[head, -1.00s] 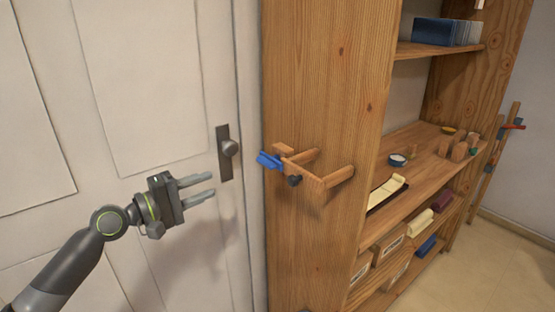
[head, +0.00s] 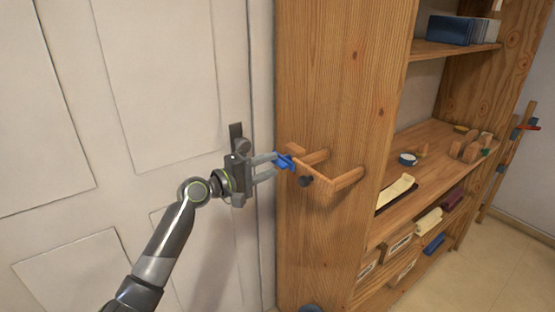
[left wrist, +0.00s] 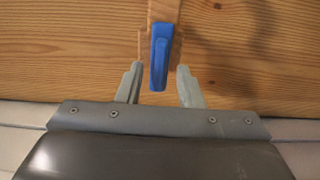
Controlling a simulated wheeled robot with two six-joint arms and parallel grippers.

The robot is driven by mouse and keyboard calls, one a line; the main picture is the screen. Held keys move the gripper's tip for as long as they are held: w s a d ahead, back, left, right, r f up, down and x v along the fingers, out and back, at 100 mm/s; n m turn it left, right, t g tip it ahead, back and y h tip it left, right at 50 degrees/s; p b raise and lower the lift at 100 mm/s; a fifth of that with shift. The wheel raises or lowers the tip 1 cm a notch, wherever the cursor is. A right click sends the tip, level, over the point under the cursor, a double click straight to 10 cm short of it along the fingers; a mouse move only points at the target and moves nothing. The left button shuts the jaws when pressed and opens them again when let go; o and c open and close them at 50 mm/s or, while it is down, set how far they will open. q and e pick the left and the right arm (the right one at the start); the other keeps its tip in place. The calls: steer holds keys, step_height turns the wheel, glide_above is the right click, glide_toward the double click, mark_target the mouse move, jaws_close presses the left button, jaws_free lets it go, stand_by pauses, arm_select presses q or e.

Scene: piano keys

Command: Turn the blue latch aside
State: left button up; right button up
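The blue latch (head: 285,161) sits at the near end of a wooden bracket (head: 322,178) fixed to the side of the wooden shelf. In the left wrist view the left gripper (left wrist: 160,78) has a finger on each side of the latch, with visible gaps. My right gripper is in no view.
A white door (head: 150,90) stands behind my left arm, its handle plate (head: 236,130) partly hidden by the gripper. The shelf (head: 425,140) to the right holds boxes, blocks and a small bowl (head: 408,159).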

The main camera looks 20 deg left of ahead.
mark_target(275, 164)
arm_select(q)
steer(key=shift+x, duration=1.65)
